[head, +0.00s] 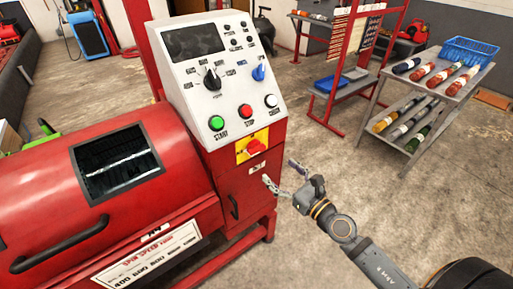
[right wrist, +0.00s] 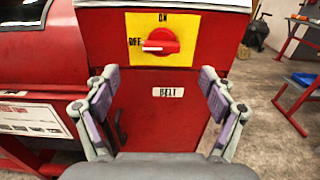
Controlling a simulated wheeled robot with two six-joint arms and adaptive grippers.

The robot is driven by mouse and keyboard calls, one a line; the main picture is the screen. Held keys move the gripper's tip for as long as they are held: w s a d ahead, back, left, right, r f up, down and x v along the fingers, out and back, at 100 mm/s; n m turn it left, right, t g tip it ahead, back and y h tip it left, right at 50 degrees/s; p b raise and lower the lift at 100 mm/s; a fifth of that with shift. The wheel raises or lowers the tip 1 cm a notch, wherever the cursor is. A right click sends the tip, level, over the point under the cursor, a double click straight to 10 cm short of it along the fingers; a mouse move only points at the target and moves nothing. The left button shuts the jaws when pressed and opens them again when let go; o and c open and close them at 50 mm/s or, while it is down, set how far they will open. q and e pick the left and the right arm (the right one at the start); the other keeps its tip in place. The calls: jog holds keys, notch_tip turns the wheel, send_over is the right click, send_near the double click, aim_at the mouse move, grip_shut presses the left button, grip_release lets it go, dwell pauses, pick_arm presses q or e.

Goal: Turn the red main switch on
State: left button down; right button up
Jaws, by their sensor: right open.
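The red main switch (head: 254,146) is a rotary knob on a yellow plate (head: 241,156), low on the red machine's control cabinet. In the right wrist view the knob (right wrist: 168,41) has its white mark pointing left, at OFF; ON is printed above it. My right gripper (head: 280,172) is open and empty, in front of the cabinet and apart from the knob. In the right wrist view its two fingers (right wrist: 157,82) are spread wide, below the knob and to either side of it. My left gripper is not in view.
The white panel above carries a green start button (head: 216,123), a red stop button (head: 245,111), a white button, a black knob and a blue knob (head: 259,72). A cart (head: 409,148) with rolls stands right; floor between is clear.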

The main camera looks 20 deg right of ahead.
aim_at(259, 151)
jog(key=p+x, duration=0.1)
jog(key=x, duration=0.8)
jog(key=shift+w+d+f, duration=0.1)
jog(key=shift+w, duration=0.55)
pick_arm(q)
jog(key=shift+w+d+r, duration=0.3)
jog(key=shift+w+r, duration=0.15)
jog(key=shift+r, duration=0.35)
pick_arm(e)
jog(key=shift+a, duration=0.2)
jog(key=c, duration=1.1)
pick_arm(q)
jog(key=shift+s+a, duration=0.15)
pick_arm(e)
jog(key=shift+c, duration=0.2)
